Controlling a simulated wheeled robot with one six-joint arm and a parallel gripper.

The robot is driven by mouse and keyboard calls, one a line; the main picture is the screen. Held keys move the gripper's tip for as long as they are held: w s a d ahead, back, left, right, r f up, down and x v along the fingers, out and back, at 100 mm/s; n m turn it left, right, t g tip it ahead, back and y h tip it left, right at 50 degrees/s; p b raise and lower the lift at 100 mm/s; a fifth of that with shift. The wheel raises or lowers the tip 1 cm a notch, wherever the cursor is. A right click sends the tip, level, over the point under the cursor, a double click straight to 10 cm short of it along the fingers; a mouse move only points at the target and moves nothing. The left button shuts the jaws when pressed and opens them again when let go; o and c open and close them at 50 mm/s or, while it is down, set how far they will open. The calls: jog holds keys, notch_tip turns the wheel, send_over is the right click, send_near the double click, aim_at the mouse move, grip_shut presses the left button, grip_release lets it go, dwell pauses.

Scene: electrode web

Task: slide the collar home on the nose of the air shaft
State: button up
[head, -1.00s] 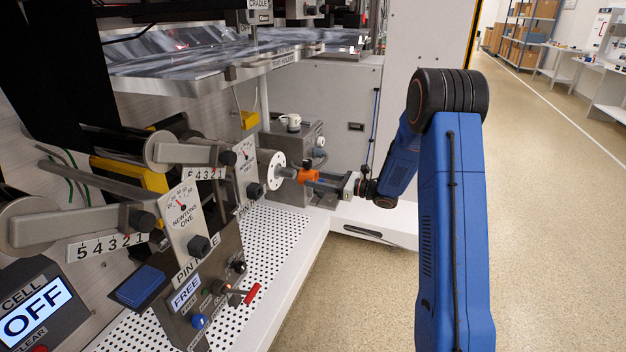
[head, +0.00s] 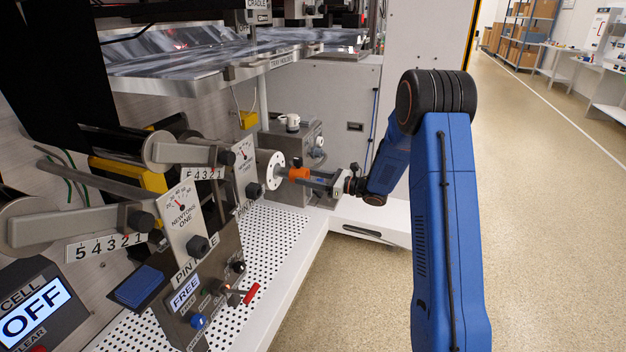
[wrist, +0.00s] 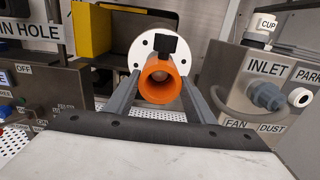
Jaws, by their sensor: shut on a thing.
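The orange collar (head: 299,174) is a short ring held at the tip of my gripper (head: 305,177). In the wrist view the collar (wrist: 161,83) sits between the two dark fingers of my gripper (wrist: 161,88), with its open end facing the camera. The air shaft (head: 282,172) is a grey stub standing out from a round white flange (head: 268,166). The collar is in line with the shaft and appears to be at or around its nose. A rounded end shows inside the collar's bore. How far the collar sits on the shaft is hidden.
A grey box with an INLET label (wrist: 268,68) and a hose fitting stands right of the flange in the wrist view. A panel with a dial (head: 245,155) is left of the shaft. A perforated white shelf (head: 262,235) lies below. The floor at right is clear.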

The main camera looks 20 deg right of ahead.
aim_at(293, 174)
jog(key=shift+x, duration=1.1)
jog(key=shift+x, duration=1.95)
dwell(0.8)
jog(key=o, duration=1.6)
jog(key=shift+s+d, duration=0.1)
jog(key=v, duration=1.7)
jog(key=shift+d, duration=0.1)
